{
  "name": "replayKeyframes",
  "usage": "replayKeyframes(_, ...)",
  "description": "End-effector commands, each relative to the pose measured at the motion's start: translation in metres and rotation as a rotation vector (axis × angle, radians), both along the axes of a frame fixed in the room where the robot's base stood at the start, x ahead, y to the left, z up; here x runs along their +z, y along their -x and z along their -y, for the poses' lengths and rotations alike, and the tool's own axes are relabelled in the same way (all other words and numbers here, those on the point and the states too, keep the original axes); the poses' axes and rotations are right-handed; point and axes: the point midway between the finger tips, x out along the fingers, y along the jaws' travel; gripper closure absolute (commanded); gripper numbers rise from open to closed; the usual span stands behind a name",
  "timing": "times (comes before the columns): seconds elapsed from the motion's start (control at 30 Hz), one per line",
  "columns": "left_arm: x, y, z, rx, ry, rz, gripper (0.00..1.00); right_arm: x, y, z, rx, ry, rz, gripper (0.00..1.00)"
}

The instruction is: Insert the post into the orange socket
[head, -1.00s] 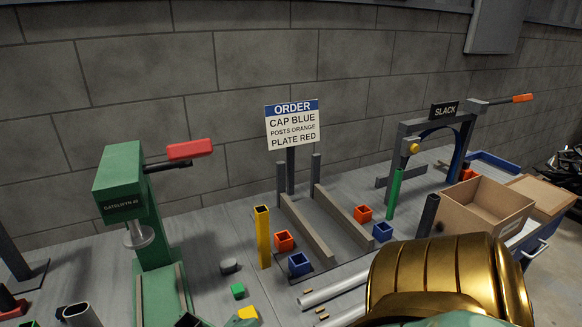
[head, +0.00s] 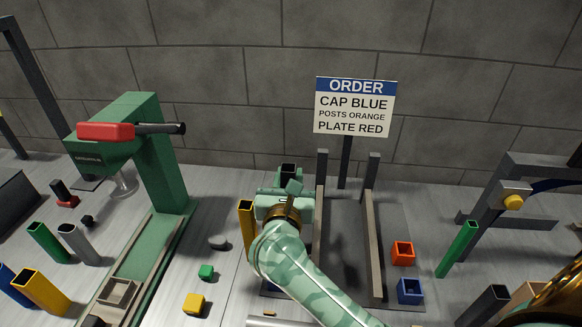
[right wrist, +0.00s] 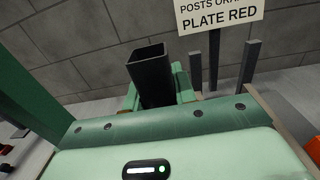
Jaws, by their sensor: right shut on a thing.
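In the head view my right gripper (head: 287,195) is shut on a dark square post (head: 288,170), over the left side of the grey fixture. The right wrist view shows the post (right wrist: 150,75) as a hollow square tube, slightly tilted in the picture, its lower end hidden. An orange socket (head: 403,253) sits at the fixture's right side, clear of the gripper, with a blue socket (head: 410,290) in front of it. The area under the gripper is hidden by my arm, so I cannot tell whether the post touches a socket there. My left gripper is out of view.
A yellow post (head: 247,228) stands close left of the gripper. A green press (head: 155,170) is further left. The order sign (head: 354,107) is behind.

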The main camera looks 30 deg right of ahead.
Motion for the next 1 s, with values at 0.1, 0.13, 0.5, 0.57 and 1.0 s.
replayKeyframes(0.1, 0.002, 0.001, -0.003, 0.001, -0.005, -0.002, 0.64, 0.007, -0.011, -0.002, -0.033, 0.001, 0.0, 0.97)
replayKeyframes(0.13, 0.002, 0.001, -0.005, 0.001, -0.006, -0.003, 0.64, 0.007, -0.011, -0.002, -0.037, 0.002, -0.001, 0.97)
replayKeyframes(0.5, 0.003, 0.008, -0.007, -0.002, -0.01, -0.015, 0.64, 0.007, -0.01, -0.003, -0.036, 0.0, -0.002, 0.97)
replayKeyframes(0.57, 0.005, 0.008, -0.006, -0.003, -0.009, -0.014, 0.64, 0.007, -0.01, -0.004, -0.035, -0.003, -0.005, 0.97)
replayKeyframes(1.0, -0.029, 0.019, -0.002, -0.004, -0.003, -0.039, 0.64, -0.038, -0.01, -0.003, -0.034, -0.002, -0.008, 0.97)
